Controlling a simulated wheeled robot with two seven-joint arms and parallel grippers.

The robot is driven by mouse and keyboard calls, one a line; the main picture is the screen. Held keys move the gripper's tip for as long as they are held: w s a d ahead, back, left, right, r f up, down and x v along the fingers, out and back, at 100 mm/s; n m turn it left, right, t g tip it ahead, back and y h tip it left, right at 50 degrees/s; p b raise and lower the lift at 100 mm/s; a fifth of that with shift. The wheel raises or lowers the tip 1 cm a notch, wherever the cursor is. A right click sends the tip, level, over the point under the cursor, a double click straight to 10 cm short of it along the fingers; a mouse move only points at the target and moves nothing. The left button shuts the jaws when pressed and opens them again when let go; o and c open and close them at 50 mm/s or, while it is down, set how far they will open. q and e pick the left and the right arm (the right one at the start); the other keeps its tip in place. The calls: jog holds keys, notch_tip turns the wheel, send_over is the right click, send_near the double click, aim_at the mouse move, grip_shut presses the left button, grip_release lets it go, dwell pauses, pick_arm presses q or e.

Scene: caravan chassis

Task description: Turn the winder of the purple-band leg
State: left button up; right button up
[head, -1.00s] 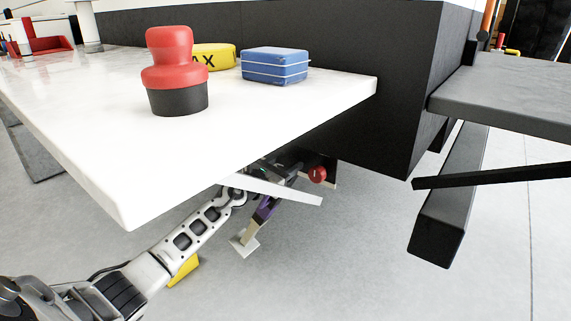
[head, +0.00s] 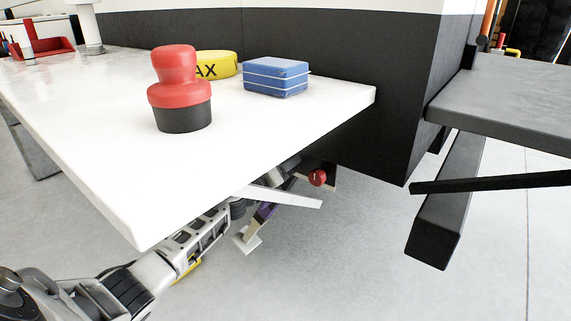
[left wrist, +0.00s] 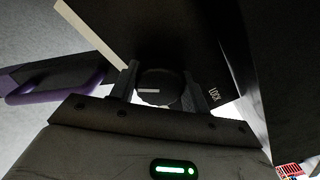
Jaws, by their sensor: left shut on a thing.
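The winder is a round dark knob (left wrist: 160,92) with a white line on it, in the left wrist view, beside a dark plate marked LOCK (left wrist: 213,93). My left gripper (left wrist: 165,85) has one finger on each side of the knob and is shut on it. The purple-band leg (head: 264,212) slants down below the tabletop in the head view, ending in a pale foot (head: 246,242). In the head view my left gripper is mostly hidden under the tabletop edge. My right gripper is out of view.
The white tabletop (head: 100,150) overhangs my left arm. It bears a red-and-black grip (head: 178,92), a yellow round thing (head: 215,65) and a blue block (head: 276,77). A red knob (head: 317,178) is under the dark body (head: 340,90). A grey step (head: 510,95) is at right.

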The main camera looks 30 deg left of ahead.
pick_arm(q)
jog(key=shift+n+p, duration=0.55)
jog(key=shift+n, duration=1.35)
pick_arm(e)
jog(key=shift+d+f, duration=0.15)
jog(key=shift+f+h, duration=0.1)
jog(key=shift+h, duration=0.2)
pick_arm(q)
jog(key=o, duration=1)
jog(key=shift+a, duration=0.1)
jog(key=shift+s, duration=0.2)
jog(key=shift+s+a+p, duration=0.2)
jog(key=shift+s+p, duration=0.35)
jog(key=shift+s, duration=2.05)
jog(key=shift+s+a+p, duration=0.2)
jog(key=shift+s+p, duration=0.3)
jog(key=shift+s, duration=2.1)
jog(key=shift+s+a+p, duration=0.2)
jog(key=shift+s+p, duration=0.35)
jog(key=shift+s, duration=2.05)
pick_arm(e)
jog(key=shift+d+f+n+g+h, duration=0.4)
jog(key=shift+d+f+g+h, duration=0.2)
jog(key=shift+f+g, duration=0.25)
